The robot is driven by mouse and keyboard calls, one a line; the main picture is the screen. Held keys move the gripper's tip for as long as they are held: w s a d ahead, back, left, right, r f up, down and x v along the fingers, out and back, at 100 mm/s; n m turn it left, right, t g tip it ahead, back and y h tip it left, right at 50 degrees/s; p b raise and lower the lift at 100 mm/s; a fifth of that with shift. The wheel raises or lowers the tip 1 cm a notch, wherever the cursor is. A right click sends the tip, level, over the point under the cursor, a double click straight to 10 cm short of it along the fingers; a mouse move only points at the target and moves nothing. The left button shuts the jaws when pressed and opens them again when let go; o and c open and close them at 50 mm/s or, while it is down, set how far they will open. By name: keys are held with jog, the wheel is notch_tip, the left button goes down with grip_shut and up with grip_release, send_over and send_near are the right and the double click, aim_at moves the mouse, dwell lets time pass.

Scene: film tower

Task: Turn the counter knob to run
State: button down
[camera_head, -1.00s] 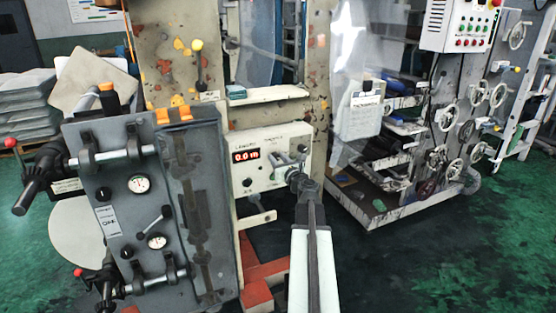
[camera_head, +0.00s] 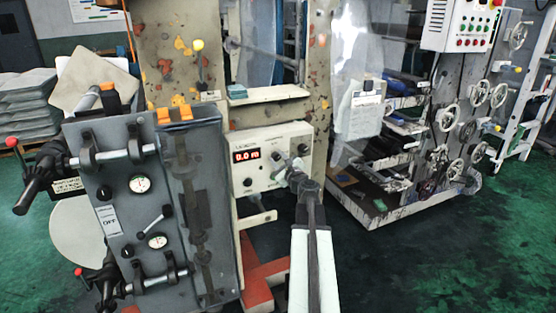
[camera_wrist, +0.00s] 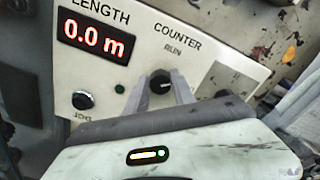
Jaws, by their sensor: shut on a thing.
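The counter knob (camera_wrist: 160,82) is a small round black knob on a cream panel (camera_wrist: 205,32), below the words COUNTER and RUN. My gripper (camera_wrist: 159,92) has one grey finger on each side of the knob and is shut on it. A pale mark shows on the knob's face, but I cannot tell exactly where it points. In the head view my gripper (camera_head: 290,168) reaches the front of the panel (camera_head: 268,138). There its fingers and wrist cover part of the panel, and I cannot make out the knob clearly.
A red length display (camera_wrist: 93,38) reading 0.0 m and a black jog button (camera_wrist: 83,99) are left of the knob. A grey machine unit (camera_head: 150,215) with gauges and handles stands close on the left. Green floor (camera_head: 440,255) is clear at the right.

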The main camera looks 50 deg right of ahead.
jog(key=n, duration=0.5)
jog(key=shift+a+f+n, duration=0.1)
jog(key=shift+n, duration=0.2)
jog(key=n, duration=0.5)
jog(key=shift+f, duration=0.1)
dwell(0.3)
jog(key=c, duration=1.1)
grip_release()
jog(key=v, duration=0.7)
jog(key=shift+s+a, duration=0.1)
jog(key=shift+s, duration=0.25)
